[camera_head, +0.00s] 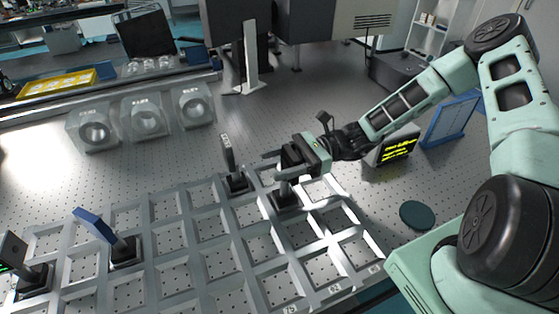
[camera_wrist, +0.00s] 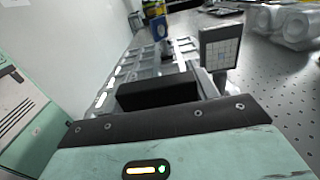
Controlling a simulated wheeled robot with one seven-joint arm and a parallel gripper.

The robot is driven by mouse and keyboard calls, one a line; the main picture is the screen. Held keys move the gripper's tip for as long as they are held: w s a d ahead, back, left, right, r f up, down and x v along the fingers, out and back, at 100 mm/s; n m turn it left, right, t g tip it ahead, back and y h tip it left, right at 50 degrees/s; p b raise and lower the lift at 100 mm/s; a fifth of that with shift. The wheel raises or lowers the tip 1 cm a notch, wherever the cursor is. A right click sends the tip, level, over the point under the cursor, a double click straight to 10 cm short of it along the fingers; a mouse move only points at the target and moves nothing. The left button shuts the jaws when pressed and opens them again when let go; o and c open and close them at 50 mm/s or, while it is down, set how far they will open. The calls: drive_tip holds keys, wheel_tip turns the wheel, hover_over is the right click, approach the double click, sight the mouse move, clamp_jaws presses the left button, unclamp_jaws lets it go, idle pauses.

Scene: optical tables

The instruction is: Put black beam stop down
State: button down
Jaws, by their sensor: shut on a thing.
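My gripper (camera_head: 274,166) is shut on the black beam stop (camera_head: 290,156), over the right part of the grey compartment rack (camera_head: 205,226). The beam stop is upright. Its post runs down from the jaws to a dark square base (camera_head: 285,199), which sits at or just above a rack compartment; I cannot tell if it touches the bottom. In the wrist view the beam stop shows as a dark block (camera_wrist: 158,93) just in front of my gripper, hiding part of the rack (camera_wrist: 150,62) behind it.
A mounted plate (camera_head: 228,153) on a dark base stands close to the left of my gripper. A blue-topped mount (camera_head: 95,225) and another dark mount (camera_head: 14,250) stand further left in the rack. A dark green disc (camera_head: 417,214) lies right of the rack. Several front-right compartments are empty.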

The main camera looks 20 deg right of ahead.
drive_tip(key=shift+c, duration=2.2)
unclamp_jaws()
drive_tip(key=shift+f, duration=0.1)
drive_tip(key=shift+f+b, duration=0.1)
drive_tip(key=shift+b, duration=0.4)
